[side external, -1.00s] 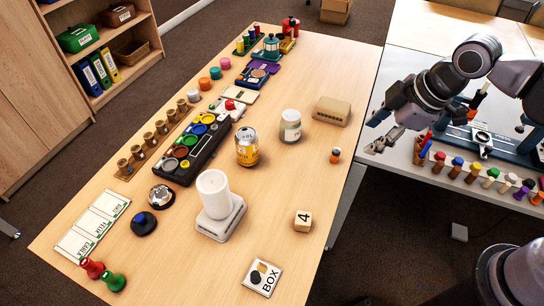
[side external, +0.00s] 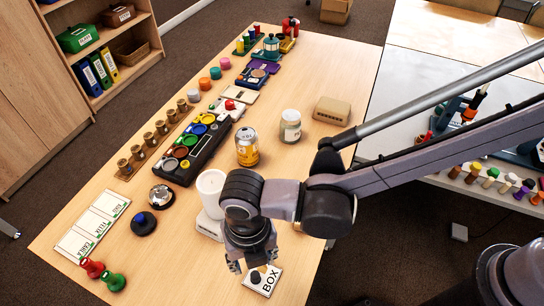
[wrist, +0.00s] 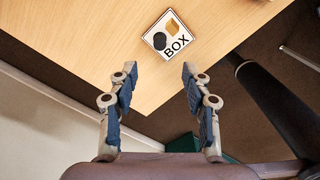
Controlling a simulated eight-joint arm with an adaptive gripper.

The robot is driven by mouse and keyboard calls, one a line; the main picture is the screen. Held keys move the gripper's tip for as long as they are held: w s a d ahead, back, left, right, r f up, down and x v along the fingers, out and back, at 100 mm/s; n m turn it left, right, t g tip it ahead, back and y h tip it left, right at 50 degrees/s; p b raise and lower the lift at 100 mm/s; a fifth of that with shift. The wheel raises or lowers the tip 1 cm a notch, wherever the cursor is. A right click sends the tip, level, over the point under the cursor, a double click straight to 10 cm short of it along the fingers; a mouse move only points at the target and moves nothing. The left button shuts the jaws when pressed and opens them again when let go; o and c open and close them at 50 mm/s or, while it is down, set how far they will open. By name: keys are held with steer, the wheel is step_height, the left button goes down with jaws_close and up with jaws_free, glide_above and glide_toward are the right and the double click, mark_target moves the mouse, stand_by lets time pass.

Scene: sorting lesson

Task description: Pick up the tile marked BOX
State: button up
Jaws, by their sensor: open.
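The BOX tile (side external: 267,284) is a white square with black lettering, a dark shape and a tan shape. It lies flat on the near end of the wooden table (side external: 180,265). It also shows in the wrist view (wrist: 168,37), beyond the fingertips and about between them. My gripper (side external: 250,268) is open and empty. In the side view it hangs just at the tile's upper left and hides part of it. In the wrist view my gripper (wrist: 157,72) shows both fingers spread, apart from the tile. I cannot tell its exact height above the table.
A yellow can (side external: 246,150) and a jar (side external: 290,127) stand farther back. Red (side external: 92,267) and green (side external: 112,281) pegs are at the left. The table's edge is near the tile.

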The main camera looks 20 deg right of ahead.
mark_target(255, 275)
step_height(255, 275, down, 11)
steer(key=shift+w+r, duration=0.15)
steer(key=shift+r, duration=0.05)
jaws_close()
stand_by(0.5)
